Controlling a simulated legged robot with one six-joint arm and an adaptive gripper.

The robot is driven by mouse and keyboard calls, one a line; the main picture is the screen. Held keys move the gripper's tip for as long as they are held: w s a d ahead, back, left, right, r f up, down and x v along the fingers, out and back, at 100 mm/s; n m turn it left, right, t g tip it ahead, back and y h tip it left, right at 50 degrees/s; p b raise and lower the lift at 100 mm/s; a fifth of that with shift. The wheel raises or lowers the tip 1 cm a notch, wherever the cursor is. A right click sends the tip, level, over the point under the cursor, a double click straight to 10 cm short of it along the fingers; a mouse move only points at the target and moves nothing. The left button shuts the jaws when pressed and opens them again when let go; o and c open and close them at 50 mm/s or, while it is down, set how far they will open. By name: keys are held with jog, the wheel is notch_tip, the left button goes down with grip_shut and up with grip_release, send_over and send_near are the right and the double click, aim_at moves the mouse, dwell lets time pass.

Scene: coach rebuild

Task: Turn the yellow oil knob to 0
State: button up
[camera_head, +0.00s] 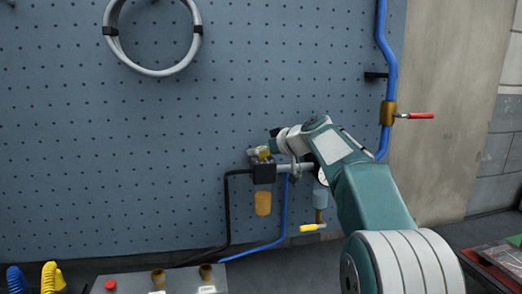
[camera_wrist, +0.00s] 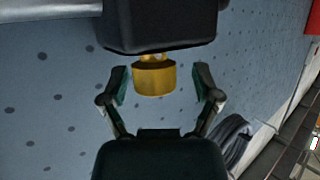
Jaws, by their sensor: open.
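The yellow oil knob (camera_wrist: 154,79) sits against a black block (camera_wrist: 160,22) in the wrist view. In the head view the knob (camera_head: 263,153) shows small at the top of the black block, above an amber bowl (camera_head: 263,204). My gripper (camera_wrist: 161,82) is open, with one finger on each side of the knob and visible gaps between. In the head view my gripper (camera_head: 262,150) is at the knob, small and partly hidden by my arm. No scale or number on the knob is readable.
A metal pipe (camera_head: 294,167) joins the block to a second unit with a gauge (camera_head: 323,178), partly behind my arm. A yellow-handled valve (camera_head: 312,228) is below, a red-handled valve (camera_head: 414,116) at right. Blue (camera_head: 283,215) and black hoses (camera_head: 228,205) hang before the pegboard (camera_head: 120,150).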

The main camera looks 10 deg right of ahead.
jog(key=shift+d, duration=0.35)
grip_shut()
jog(key=shift+a+m, duration=0.1)
jog(key=shift+m, duration=0.2)
jog(key=shift+m+t+h, duration=1)
jog(key=shift+m+h, duration=0.3)
jog(key=shift+h, duration=0.4)
jog(key=shift+a+m+h, duration=0.1)
jog(key=shift+m+h, duration=2.4)
jog(key=shift+h, duration=0.3)
jog(key=shift+f+m+g+h, duration=0.1)
jog(key=shift+m+g+h, duration=0.5)
jog(key=shift+m+h, duration=1.8)
jog(key=shift+m+g+h, duration=1.1)
jog(key=shift+m+h, duration=0.3)
jog(key=shift+h, duration=0.2)
